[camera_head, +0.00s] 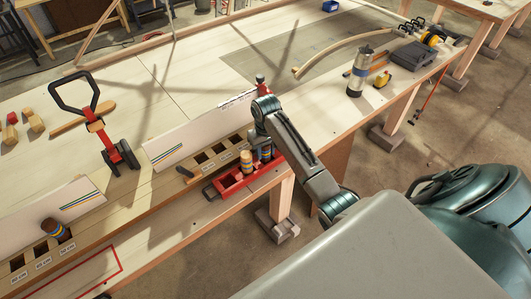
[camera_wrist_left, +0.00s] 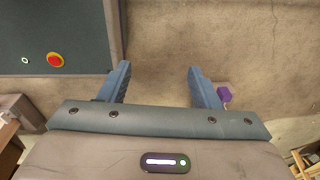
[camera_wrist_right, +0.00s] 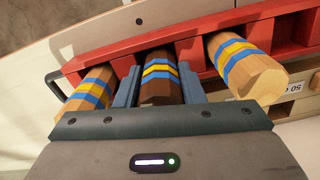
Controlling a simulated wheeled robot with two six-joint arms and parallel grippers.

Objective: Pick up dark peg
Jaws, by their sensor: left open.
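The dark peg (camera_wrist_right: 160,88) is brown with blue and yellow bands. In the right wrist view it sits in the middle of the red tray (camera_wrist_right: 105,58), between two light pegs (camera_wrist_right: 92,92) (camera_wrist_right: 240,66). My right gripper (camera_wrist_right: 160,70) has a finger against each side of it and looks shut on it. In the head view my right wrist hides much of that spot; the red tray (camera_head: 232,184) and a light peg (camera_head: 246,160) show beside it. My left gripper (camera_wrist_left: 159,70) is open and empty above the floor.
A slotted block (camera_head: 196,160) lies behind the tray. A black-handled tool (camera_head: 120,158), a metal flask (camera_head: 360,72) and a bent lath (camera_head: 340,47) are on the bench.

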